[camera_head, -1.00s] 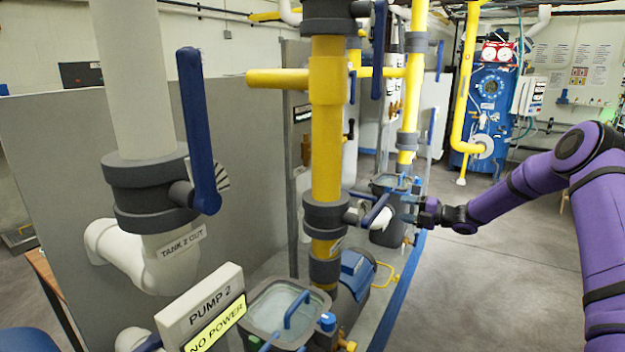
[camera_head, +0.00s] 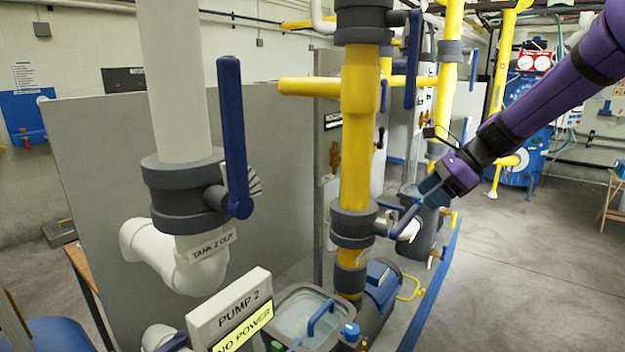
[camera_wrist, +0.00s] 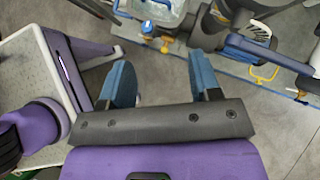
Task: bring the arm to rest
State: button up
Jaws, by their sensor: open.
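My purple arm (camera_head: 545,100) reaches down from the upper right of the head view. My gripper (camera_head: 428,192) is at its lower end, in front of the dark strainer behind the yellow pipe. In the head view its fingers are small and partly lost against the blue handle nearby. In the wrist view my gripper (camera_wrist: 161,82) shows two blue fingers well apart, with only grey floor between them. It holds nothing. Whether it touches the handle in the head view cannot be told.
The yellow pipe (camera_head: 358,150) and the white pipe with its upright blue valve handle (camera_head: 232,135) stand left of my arm. The PUMP 2 sign (camera_head: 232,308) and a lidded strainer (camera_head: 300,310) are low in front. Open floor (camera_head: 520,285) lies at right.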

jog(key=s+d+r+n+t+h, duration=0.1)
jog(key=s+r+n+h, duration=0.1)
jog(key=s+n, duration=0.4)
jog(key=s+d+r+n+t+h, duration=0.1)
jog(key=s+n, duration=0.6)
jog(key=s, duration=0.8)
jog(key=s+d+r+n+t+h, duration=0.1)
jog(key=s+d+r+n+h, duration=0.2)
jog(key=s, duration=0.7)
jog(key=n+h, duration=0.2)
jog(key=n, duration=0.1)
jog(key=shift+s+r+n, duration=0.2)
jog(key=shift+s+n, duration=0.15)
jog(key=shift+n, duration=0.05)
